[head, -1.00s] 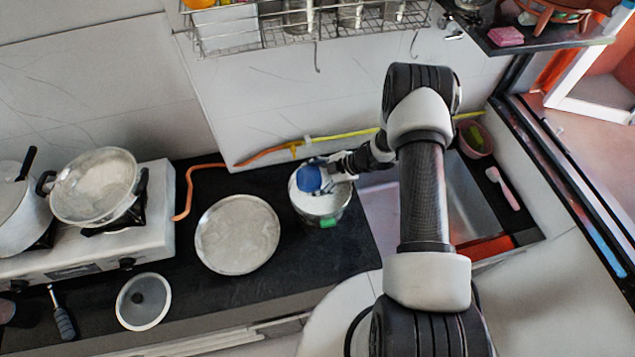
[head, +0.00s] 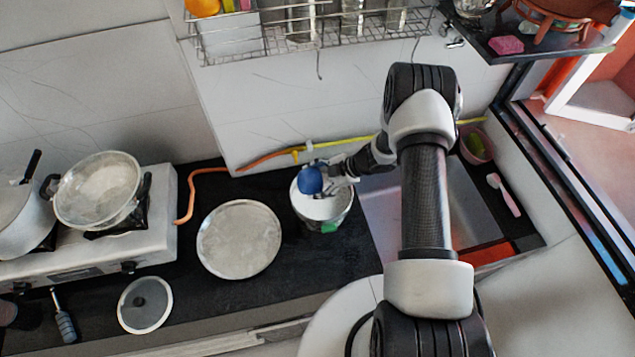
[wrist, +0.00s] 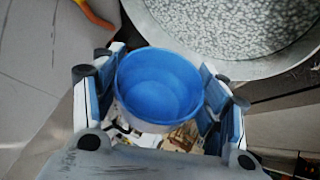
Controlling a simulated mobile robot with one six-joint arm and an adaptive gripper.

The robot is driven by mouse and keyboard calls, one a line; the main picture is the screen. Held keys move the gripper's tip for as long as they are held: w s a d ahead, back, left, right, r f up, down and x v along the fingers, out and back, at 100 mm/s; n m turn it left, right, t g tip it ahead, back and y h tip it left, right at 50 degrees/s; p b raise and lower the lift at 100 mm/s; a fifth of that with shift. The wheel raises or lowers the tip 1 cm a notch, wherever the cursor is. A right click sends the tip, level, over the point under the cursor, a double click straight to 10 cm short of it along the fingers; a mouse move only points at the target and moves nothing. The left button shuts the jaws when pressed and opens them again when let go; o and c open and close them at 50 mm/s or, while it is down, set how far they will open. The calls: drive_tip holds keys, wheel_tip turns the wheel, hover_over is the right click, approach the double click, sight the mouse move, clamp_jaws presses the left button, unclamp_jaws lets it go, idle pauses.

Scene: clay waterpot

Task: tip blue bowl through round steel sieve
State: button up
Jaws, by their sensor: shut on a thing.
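My gripper (wrist: 160,100) is shut on the blue bowl (wrist: 160,85), with a finger on each side of it. In the wrist view I see the bowl's blue inside, which looks empty. In the head view the bowl (head: 310,180) hangs over the back-left part of a round steel vessel (head: 330,212) with a pale inside and a green patch on its front. The bowl looks tilted, but its exact angle is unclear. I cannot tell whether the pale surface in the vessel is the sieve or its contents.
A round steel plate (head: 238,240) lies left of the vessel and also shows speckled in the wrist view (wrist: 240,25). A stove with a pan (head: 97,190) and a lid (head: 145,304) are farther left. The sink (head: 385,215) is right. An orange hose (head: 195,185) runs behind.

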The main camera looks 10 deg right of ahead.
drive_tip(key=shift+a+r+h+p, duration=0.2)
drive_tip(key=shift+r+h+p, duration=0.15)
drive_tip(key=shift+r, duration=0.4)
drive_tip(key=f+b, duration=0.1)
drive_tip(key=b, duration=0.2)
drive_tip(key=shift+d, duration=0.1)
drive_tip(key=b, duration=0.3)
